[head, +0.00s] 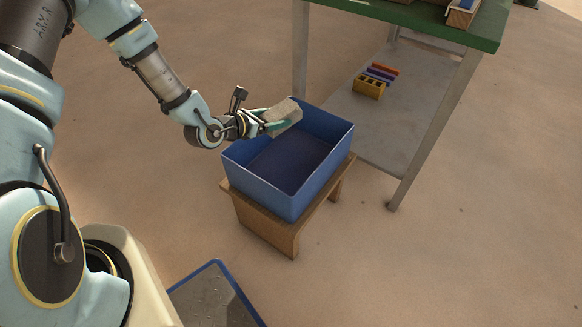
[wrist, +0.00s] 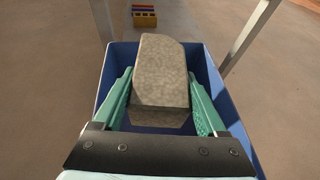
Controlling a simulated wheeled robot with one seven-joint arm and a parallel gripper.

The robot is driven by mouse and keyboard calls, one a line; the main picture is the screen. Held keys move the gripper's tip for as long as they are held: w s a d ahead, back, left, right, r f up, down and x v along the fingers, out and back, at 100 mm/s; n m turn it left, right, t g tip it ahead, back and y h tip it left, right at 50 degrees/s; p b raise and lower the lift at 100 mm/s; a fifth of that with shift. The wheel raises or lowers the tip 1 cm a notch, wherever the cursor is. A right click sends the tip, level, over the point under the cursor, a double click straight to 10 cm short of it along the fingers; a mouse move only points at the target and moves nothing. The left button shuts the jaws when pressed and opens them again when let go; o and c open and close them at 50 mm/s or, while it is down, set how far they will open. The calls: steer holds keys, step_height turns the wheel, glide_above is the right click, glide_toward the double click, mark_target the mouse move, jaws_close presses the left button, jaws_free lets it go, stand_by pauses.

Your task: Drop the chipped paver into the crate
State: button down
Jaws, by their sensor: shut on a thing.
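A grey paver (head: 284,116) is held in my gripper (head: 268,123) above the back left part of the blue crate. One top corner looks cut or chipped in the wrist view, where the paver (wrist: 162,75) sits between the two green fingers of my gripper (wrist: 160,100). The fingers are shut on its sides. The blue crate (head: 262,190) stands open on a small wooden stool, and its visible floor looks empty. In the wrist view the crate (wrist: 205,65) lies below and around the paver, which hides much of its inside.
The wooden stool (head: 265,228) bears the crate. A green-topped table (head: 400,18) with metal legs stands behind, its grey lower shelf (head: 385,130) holding a yellow block with holes (head: 369,88) and coloured bars. A blue-edged grey mat or tray (head: 212,295) lies at front. Floor on the right is clear.

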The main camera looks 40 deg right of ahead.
steer(key=s+d+f+m+g+b, duration=0.1)
steer(key=s+d+f+b, duration=0.1)
steer(key=f+b, duration=0.4)
steer(key=shift+s+d+f+g, duration=0.3)
steer(key=shift+s+f, duration=0.25)
steer(key=shift+s, duration=0.15)
steer(key=shift+c, duration=1.1)
jaws_free()
steer(key=shift+o, duration=1.1)
steer(key=shift+a, duration=0.1)
steer(key=shift+f, duration=0.1)
steer(key=p+v, duration=0.1)
steer(key=v, duration=0.9)
steer(key=shift+a+p, duration=0.35)
